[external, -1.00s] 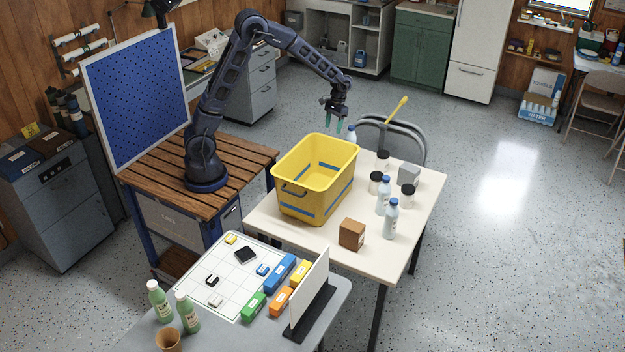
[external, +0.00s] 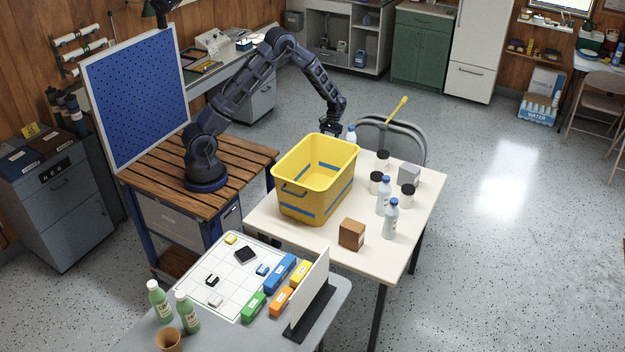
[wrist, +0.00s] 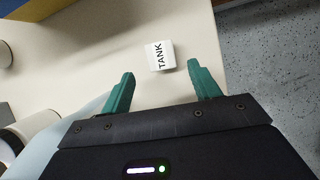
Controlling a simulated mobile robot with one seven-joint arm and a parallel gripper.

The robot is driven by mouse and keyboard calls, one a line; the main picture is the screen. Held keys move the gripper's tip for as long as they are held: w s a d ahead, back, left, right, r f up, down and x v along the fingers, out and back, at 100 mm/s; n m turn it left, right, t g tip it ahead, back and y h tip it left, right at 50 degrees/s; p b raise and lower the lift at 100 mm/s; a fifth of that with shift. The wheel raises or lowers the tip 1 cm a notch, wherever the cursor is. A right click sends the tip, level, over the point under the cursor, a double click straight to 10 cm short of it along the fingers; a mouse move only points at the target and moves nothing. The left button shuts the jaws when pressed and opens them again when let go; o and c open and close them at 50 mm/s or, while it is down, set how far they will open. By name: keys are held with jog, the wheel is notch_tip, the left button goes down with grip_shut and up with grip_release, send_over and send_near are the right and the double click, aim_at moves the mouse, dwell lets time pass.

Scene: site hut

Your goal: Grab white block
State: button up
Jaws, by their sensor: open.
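A white block (wrist: 160,55) labelled "TANK" lies on the cream tabletop (wrist: 90,60) in the wrist view. My gripper (wrist: 161,70) is open, with its green fingers pointing towards the block. The block sits just beyond and between the fingertips; I cannot tell whether it touches them. Another small whitish block (external: 215,301) lies on the gridded board in the external view.
The bin stands close to my gripper. Jars, two bottles (external: 391,218), a brown box (external: 352,234) and a grey block (external: 409,174) stand on the same table. The table edge is near the block.

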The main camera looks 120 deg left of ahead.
jog(key=shift+x, duration=3.2)
jog(key=shift+s+d, duration=0.15)
jog(key=c, duration=1.1)
jog(key=shift+r, duration=0.1)
